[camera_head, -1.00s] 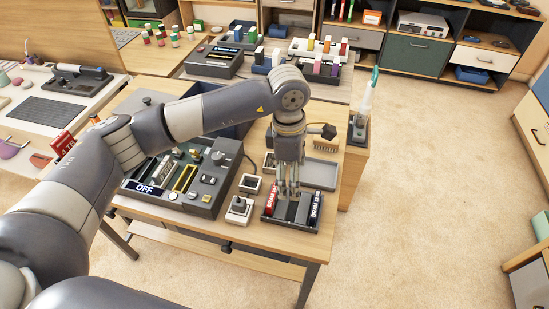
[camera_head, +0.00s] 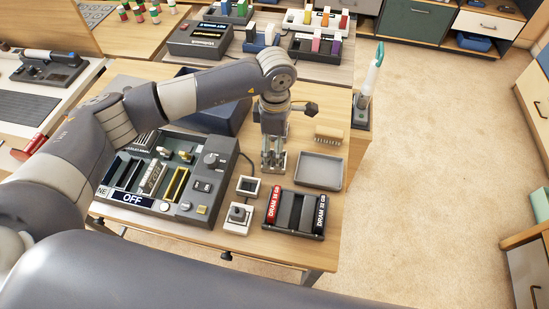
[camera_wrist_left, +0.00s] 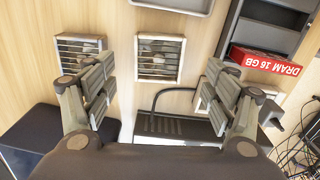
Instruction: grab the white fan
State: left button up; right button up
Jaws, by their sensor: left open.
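A white square-framed fan (camera_wrist_left: 160,58) with a dark grille lies flat on the wooden table in the left wrist view, ahead of the gap between my fingers. A second, similar pale-framed fan (camera_wrist_left: 80,52) lies to its left, close to the left finger. In the head view my left gripper (camera_head: 273,166) points down over the table and hides most of that spot. In the wrist view the left gripper (camera_wrist_left: 158,95) is open, its fingers wide apart with nothing between them. The right gripper is not in view.
A grey tray (camera_head: 320,170) and a DRAM holder (camera_head: 296,214) with red and black sticks stand to the right. A small white-framed device (camera_head: 249,185) and a joystick box (camera_head: 238,216) are nearer. The OFF console (camera_head: 190,180) and a dark blue bin (camera_head: 225,118) are left.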

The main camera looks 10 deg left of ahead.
aim_at(285, 153)
pick_arm(q)
jog(key=shift+f, duration=0.35)
notch_tip(285, 153, down, 4)
jog(key=shift+r+p, duration=0.15)
jog(key=shift+p, duration=0.5)
jog(key=shift+f, duration=0.55)
jog(key=shift+w, duration=0.1)
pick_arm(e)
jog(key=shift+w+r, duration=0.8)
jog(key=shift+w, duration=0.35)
pick_arm(q)
jog(key=c, duration=1.2)
jog(key=shift+o, duration=0.2)
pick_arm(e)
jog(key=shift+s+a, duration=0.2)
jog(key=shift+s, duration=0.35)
